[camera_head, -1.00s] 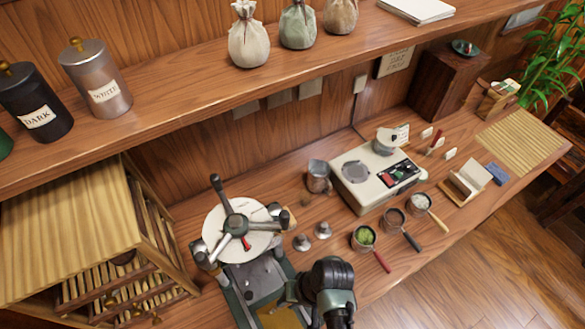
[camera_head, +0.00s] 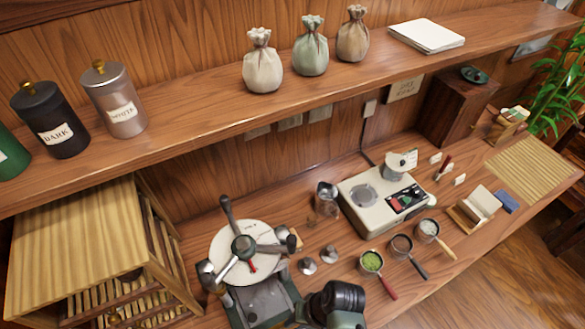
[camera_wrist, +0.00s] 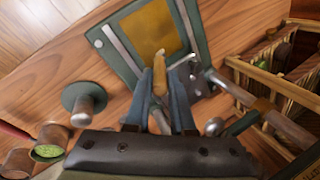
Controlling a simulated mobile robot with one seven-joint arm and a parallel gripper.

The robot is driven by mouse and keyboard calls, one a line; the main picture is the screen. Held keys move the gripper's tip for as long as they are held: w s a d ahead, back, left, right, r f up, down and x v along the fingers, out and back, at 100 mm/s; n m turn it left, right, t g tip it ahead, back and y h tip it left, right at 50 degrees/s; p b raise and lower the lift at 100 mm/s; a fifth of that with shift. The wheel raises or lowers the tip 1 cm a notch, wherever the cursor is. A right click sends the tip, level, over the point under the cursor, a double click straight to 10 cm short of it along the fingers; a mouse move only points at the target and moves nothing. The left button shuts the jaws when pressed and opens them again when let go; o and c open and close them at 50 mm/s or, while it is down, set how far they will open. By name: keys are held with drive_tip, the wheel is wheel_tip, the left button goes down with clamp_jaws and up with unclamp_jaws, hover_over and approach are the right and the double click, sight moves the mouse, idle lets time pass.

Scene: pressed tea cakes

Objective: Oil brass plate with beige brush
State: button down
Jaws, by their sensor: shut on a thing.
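In the wrist view my gripper (camera_wrist: 160,108) has its two blue fingers shut on the beige brush (camera_wrist: 159,82). The brush's pale end points up the picture, over the lower edge of the brass plate (camera_wrist: 148,32). I cannot tell whether it touches the plate. The plate is a yellow-brown rectangle set in a dark green frame (camera_wrist: 112,62) with metal rails beside it. In the head view the press (camera_head: 262,300) with its round white top shows at the bottom, and the brass plate and my gripper's fingers are out of the picture.
Spoked handles rise above the press. A slatted wooden rack (camera_head: 75,245) stands at its left. Two small metal weights (camera_head: 307,266) and several handled strainers, one with green powder (camera_head: 371,261), lie at its right. A white scale (camera_head: 365,215) stands behind them.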

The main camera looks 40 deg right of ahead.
drive_tip(key=s+a+p, duration=0.1)
drive_tip(key=s+a, duration=0.1)
drive_tip(key=s, duration=0.6)
drive_tip(key=shift+s+a+p, duration=0.2)
drive_tip(key=shift+p, duration=0.15)
drive_tip(key=w+d+b, duration=0.2)
drive_tip(key=w+d, duration=0.2)
drive_tip(key=w, duration=0.6)
idle(1.4)
wheel_tip(320, 180, up, 6)
drive_tip(key=p, duration=0.2)
idle(0.5)
